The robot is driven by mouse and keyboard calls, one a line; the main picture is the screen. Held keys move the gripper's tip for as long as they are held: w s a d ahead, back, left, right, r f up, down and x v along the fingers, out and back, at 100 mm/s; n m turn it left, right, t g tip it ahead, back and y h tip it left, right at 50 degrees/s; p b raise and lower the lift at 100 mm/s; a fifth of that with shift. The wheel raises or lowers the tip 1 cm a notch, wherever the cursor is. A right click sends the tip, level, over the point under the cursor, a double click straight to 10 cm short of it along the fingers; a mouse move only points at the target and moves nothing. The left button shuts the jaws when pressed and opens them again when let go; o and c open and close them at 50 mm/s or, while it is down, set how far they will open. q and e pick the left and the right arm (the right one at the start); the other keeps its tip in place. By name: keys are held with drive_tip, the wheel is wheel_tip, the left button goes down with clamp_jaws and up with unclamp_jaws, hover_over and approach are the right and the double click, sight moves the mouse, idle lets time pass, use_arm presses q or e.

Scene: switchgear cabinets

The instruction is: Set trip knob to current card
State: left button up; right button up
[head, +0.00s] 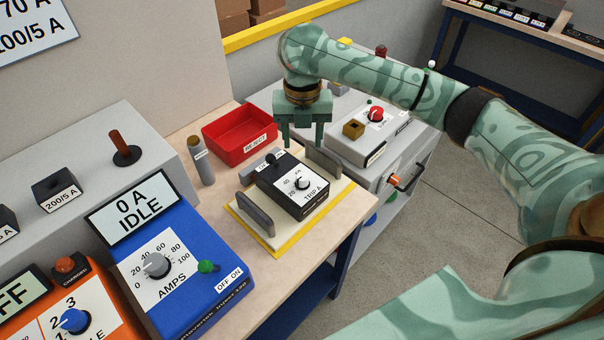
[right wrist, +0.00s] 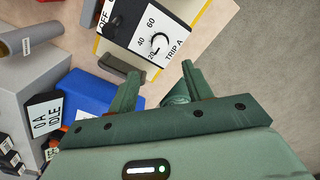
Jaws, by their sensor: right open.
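The trip unit (head: 294,208) is a black box on a cream base between two grey upright plates. Its white face carries a small trip knob (head: 302,184) with a scale, marked TRIP A. The knob also shows in the right wrist view (right wrist: 160,43); its exact pointer setting is too small to read surely. The card (head: 35,30) on the wall at top left is cut off and shows "70 A" and "200/5 A". My right gripper (head: 302,146) is open and empty, pointing down, above and behind the trip unit, apart from the knob. My left gripper is not in view.
A red reject tray (head: 211,133) and a grey cylinder (head: 200,160) stand behind the unit. The blue supply (head: 165,306), reading 0 A IDLE, is at left. A grey cabinet with a red knob (head: 376,114) is behind right. The table's front edge is close.

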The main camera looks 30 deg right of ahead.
sight(302, 175)
wheel_tip(302, 175, down, 12)
drive_tip(key=b, duration=0.3)
drive_tip(key=shift+r+b, duration=0.15)
drive_tip(key=shift+b, duration=0.15)
drive_tip(key=shift+r, duration=0.1)
drive_tip(key=c, duration=1)
